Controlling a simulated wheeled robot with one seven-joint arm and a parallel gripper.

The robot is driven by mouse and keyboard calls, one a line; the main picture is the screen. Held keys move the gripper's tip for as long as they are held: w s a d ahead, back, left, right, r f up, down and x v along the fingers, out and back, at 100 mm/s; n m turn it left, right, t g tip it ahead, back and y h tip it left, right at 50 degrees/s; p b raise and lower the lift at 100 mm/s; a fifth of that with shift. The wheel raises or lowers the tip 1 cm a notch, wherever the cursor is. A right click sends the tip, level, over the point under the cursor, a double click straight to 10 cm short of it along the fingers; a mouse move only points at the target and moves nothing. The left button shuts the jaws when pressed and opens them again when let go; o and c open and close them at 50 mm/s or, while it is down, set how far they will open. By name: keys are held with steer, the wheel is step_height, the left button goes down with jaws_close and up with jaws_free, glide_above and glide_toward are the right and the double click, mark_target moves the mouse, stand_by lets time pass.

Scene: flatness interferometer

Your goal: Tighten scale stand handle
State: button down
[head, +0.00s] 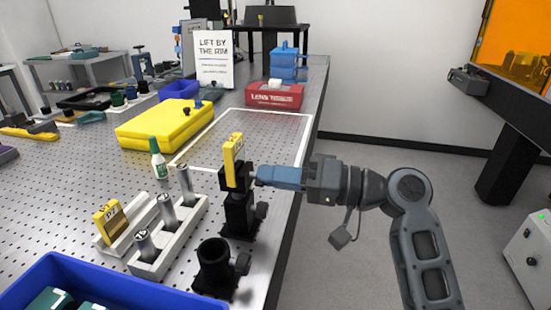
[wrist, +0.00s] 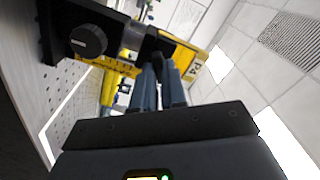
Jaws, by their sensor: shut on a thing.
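The scale stand (head: 239,215) is a black post on the breadboard table near its right edge. It stands upright and holds a yellow plate (head: 234,158) at its top; the plate also shows in the wrist view, marked P4 (wrist: 195,66). My gripper (head: 257,176) reaches in from the right at the stand's head. In the wrist view my gripper (wrist: 160,66) is shut on a small black handle (wrist: 158,47) on the stand, mostly hidden by the fingers. A round black knob (wrist: 88,40) sits lower on the post, apart from the fingers.
A black holder (head: 214,262) stands in front of the stand. Left are a white rack (head: 185,238) with metal cylinders, another yellow plate (head: 110,222) and a blue bin (head: 100,265). Behind are a white-green bottle (head: 158,160) and a yellow case (head: 165,124). The white-outlined area is clear.

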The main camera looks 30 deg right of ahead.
steer(key=m+p, duration=0.6)
steer(key=shift+d, duration=0.1)
steer(key=shift+f+m, duration=0.15)
steer(key=shift+m, duration=0.15)
stand_by(0.3)
steer(key=c, duration=1.2)
jaws_free()
steer(key=b+v, duration=0.1)
steer(key=v, duration=0.6)
steer(key=shift+s+d, duration=0.25)
steer(key=shift+d, duration=0.05)
